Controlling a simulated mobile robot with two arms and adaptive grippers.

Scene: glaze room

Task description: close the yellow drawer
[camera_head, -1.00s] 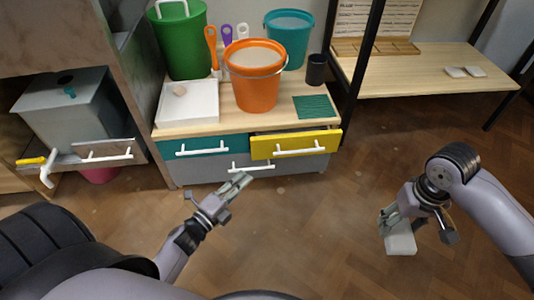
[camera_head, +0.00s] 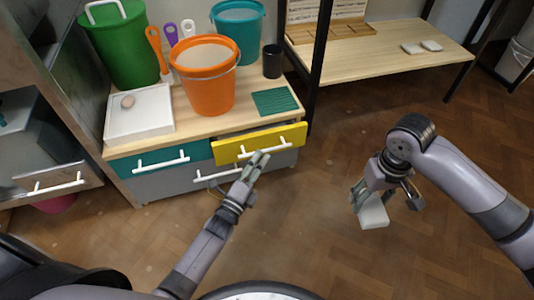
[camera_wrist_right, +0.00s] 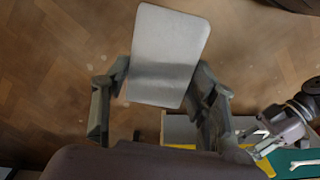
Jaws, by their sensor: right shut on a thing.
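The yellow drawer (camera_head: 226,152) is at the upper right of the cabinet front. It stands partly open, its front jutting out past the teal drawer beside it. Its white handle (camera_head: 282,147) runs across the front. My left gripper (camera_head: 262,156) is in front of the yellow drawer, its fingers close together and empty, overlapping the handle in the head view. Whether it touches is unclear. My right gripper (camera_head: 366,200) is shut on a pale grey block (camera_head: 374,214), off to the right above the floor. The block (camera_wrist_right: 168,50) also shows between the fingers in the right wrist view.
A teal drawer (camera_head: 140,163) and a grey lower drawer (camera_head: 165,188) are shut. On the cabinet top are an orange bucket (camera_head: 207,85), a green bin (camera_head: 125,50), a white tray (camera_head: 150,125) and a dark cup (camera_head: 272,62). The floor to the right is clear.

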